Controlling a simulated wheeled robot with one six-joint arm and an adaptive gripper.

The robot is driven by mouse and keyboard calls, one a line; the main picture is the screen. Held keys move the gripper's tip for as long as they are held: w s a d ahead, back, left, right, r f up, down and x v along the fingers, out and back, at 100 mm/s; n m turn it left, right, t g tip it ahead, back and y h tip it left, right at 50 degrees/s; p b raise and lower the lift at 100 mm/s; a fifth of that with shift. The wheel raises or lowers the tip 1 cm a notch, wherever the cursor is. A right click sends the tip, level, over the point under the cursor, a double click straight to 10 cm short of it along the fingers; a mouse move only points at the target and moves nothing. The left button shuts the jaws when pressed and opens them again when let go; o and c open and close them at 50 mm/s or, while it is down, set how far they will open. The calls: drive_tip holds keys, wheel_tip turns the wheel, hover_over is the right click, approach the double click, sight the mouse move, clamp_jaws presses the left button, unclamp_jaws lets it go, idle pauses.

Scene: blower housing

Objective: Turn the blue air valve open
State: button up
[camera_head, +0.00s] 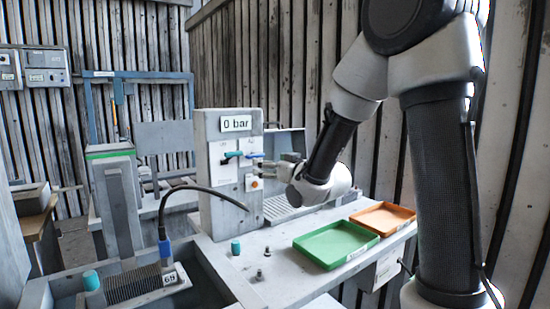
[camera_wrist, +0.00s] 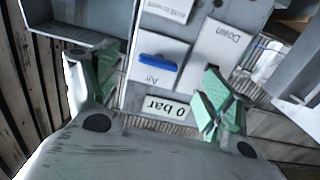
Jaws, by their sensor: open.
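The blue air valve (camera_wrist: 157,61) is a bar handle on a white plate marked "Air", seen upside down in the wrist view. It lies nearly level across the plate, slightly tilted in that picture. In the head view the blue handle (camera_head: 254,155) is small on the upright grey panel (camera_head: 215,206). My gripper (camera_wrist: 158,88) is open and empty, its green-padded fingers spread on either side of the handle in the picture. No contact with the handle shows. In the head view my gripper (camera_head: 270,169) is in front of the panel's right side, its fingertips hard to make out.
A "0 bar" display (camera_head: 236,123) tops the panel; a "Down" plate (camera_wrist: 222,52) sits beside the air plate. A green tray (camera_head: 335,243) and an orange tray (camera_head: 383,217) lie on the bench. A black hose (camera_head: 205,189) arches left of the panel.

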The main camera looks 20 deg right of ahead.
sight(257, 156)
drive_tip(key=x, duration=0.2)
drive_tip(key=r+x, duration=0.1)
drive_tip(key=x, duration=0.4)
drive_tip(key=shift+w+a+r, duration=0.15)
drive_tip(key=shift+w+a, duration=0.05)
drive_tip(key=shift+w, duration=0.15)
drive_tip(key=c, duration=1)
